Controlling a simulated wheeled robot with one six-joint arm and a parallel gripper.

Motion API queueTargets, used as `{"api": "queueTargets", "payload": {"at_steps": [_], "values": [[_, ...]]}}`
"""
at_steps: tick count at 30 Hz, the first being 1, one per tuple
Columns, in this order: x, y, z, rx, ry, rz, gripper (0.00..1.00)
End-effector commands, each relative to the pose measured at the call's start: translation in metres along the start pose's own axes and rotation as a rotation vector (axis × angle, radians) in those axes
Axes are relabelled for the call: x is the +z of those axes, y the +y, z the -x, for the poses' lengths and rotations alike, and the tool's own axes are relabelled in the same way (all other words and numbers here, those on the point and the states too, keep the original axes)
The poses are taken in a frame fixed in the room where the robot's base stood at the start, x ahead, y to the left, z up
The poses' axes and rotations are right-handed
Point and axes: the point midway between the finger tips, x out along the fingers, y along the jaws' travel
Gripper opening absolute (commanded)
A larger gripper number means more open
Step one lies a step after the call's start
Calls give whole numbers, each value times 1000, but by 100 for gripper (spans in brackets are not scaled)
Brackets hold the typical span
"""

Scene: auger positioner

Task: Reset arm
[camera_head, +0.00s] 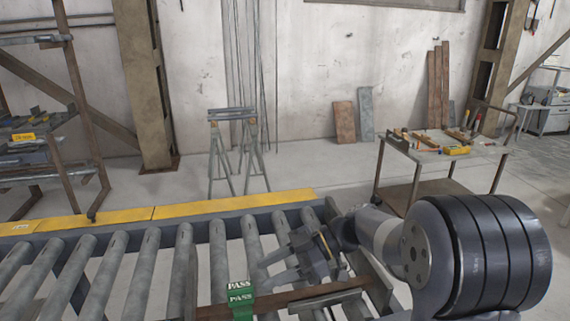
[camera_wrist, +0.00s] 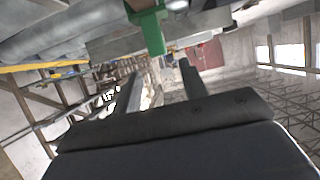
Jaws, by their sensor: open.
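My gripper (camera_head: 283,268) is over the roller conveyor (camera_head: 115,262) in the head view, at the lower middle. Its fingers point left and stand apart, with nothing seen between them. In the wrist view the two dark fingers of my gripper (camera_wrist: 160,85) are spread, and a green piece (camera_wrist: 153,35) shows just beyond and above the gap. In the head view a green block marked PASS (camera_head: 240,298) sits left of the fingertips, at a brown bar (camera_head: 213,312) across the rollers. It looks apart from the fingers. My arm comes in from the right.
A yellow strip (camera_head: 180,209) runs along the conveyor's far edge. A tool cart (camera_head: 425,188) stands at the back right. A sawhorse (camera_head: 232,115) stands behind the conveyor, and a shelf rack (camera_head: 85,120) is at the left. Floor between sawhorse and cart is clear.

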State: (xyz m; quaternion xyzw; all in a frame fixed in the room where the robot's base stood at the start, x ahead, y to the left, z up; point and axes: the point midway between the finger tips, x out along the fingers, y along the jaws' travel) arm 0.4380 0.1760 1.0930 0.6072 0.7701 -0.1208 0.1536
Motion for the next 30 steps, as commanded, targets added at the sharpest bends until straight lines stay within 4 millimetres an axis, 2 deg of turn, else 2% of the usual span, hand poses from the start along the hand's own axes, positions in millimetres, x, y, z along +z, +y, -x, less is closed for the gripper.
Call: {"api": "queueTargets", "payload": {"at_steps": [9,15,30], "values": [[-3,-1,-63,-5,1,-2,41],[1,0,-88,-2,0,-1,41],[5,-1,-92,-2,0,-3,41]]}}
